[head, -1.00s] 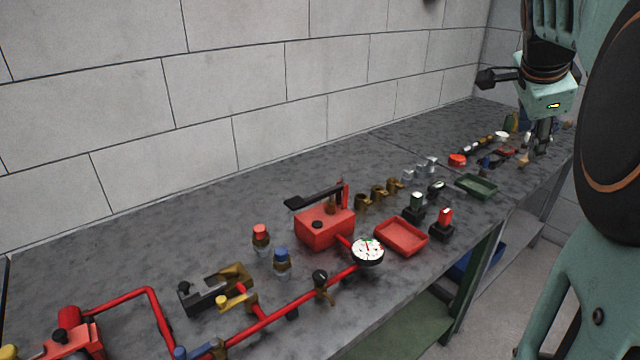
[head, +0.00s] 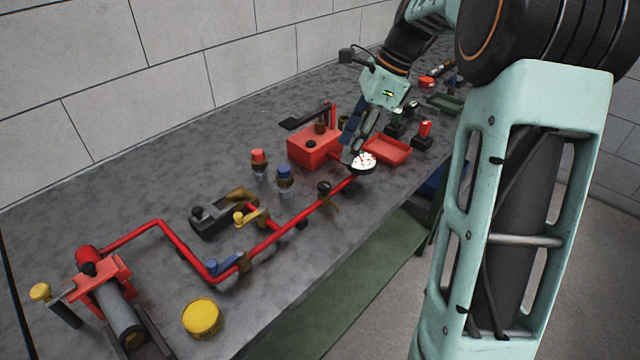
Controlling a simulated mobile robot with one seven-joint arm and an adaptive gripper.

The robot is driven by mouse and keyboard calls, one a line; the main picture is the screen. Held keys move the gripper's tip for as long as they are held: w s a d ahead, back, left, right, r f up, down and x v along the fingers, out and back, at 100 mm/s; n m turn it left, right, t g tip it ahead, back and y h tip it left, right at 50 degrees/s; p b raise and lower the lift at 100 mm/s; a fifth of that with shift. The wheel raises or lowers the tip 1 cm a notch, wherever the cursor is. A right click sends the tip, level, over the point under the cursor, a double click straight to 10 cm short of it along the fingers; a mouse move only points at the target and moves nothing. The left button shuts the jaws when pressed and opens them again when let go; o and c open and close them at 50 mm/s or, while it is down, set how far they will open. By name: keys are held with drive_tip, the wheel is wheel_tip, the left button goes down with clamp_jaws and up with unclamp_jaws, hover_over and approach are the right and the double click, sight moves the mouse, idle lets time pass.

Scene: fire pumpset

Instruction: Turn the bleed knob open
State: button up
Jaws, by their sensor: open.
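A round black knob (head: 324,187) sits on a brass fitting on the red pipe (head: 275,236), just left of the gauge; it looks like the bleed knob, though other black knobs are in view. The white-faced gauge (head: 364,163) stands at the pipe's far end. My gripper (head: 357,155) points down beside the gauge, up and right of the knob, and appears apart from it. Its fingers are open with nothing seen between them. They hide part of the gauge's left side; I cannot tell whether they touch it.
A red hand-pump box (head: 315,147) with a black lever stands behind the knob. Red-capped (head: 259,160) and blue-capped (head: 285,176) bottles stand to its left. A red tray (head: 388,150) lies beyond the gauge. A yellow lever (head: 250,217) and blue lever (head: 225,264) sit along the pipework.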

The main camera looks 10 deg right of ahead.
sight(325, 184)
drive_tip(key=b+x, duration=0.1)
drive_tip(key=x, duration=1)
drive_tip(key=shift+a, duration=0.1)
drive_tip(key=shift+r, duration=0.1)
clamp_jaws()
